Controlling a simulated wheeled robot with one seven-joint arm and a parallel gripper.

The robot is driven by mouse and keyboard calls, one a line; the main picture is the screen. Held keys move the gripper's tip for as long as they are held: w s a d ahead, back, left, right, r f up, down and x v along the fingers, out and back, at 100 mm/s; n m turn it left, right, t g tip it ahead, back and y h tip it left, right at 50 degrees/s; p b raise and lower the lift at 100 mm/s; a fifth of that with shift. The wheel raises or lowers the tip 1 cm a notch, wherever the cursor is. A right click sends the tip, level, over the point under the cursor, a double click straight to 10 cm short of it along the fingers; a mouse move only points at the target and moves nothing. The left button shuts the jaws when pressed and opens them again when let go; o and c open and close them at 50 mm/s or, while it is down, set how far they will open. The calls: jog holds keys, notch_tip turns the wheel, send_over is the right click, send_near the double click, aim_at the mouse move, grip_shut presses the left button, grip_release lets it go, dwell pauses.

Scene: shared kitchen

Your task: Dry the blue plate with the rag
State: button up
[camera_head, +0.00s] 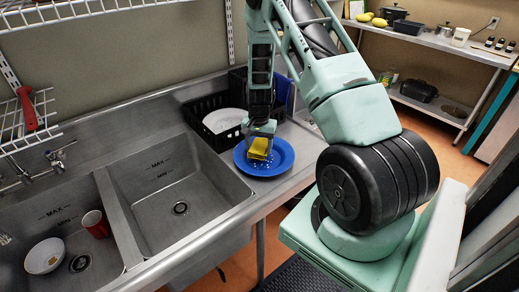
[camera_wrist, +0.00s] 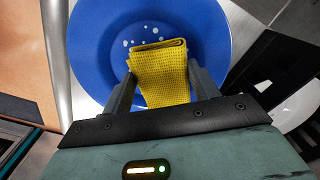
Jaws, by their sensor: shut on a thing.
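The blue plate (camera_head: 282,158) lies on the steel counter to the right of the sinks. Several pale spots that look like water drops show on it in the wrist view (camera_wrist: 90,45). The yellow rag (camera_head: 259,148) is folded and held between the fingers of my gripper (camera_head: 261,132). In the wrist view the rag (camera_wrist: 160,75) sits between both fingertips (camera_wrist: 160,82), over the plate's middle. My gripper is shut on the rag and points down. I cannot tell for certain whether the rag touches the plate.
A black crate (camera_head: 212,137) with white dishes stands behind the plate. Two steel sinks lie to the left; the far left one holds a white bowl (camera_head: 44,256) and a red cup (camera_head: 95,223). The plate is near the counter's front edge.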

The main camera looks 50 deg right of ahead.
aim_at(259, 144)
jog(key=shift+r+p, duration=1.65)
jog(key=shift+r, duration=1.1)
jog(key=s+r+p, duration=0.2)
jog(key=s+r, duration=0.4)
jog(key=s, duration=0.4)
jog(key=shift+p, duration=0.3)
jog(key=shift+f, duration=0.1)
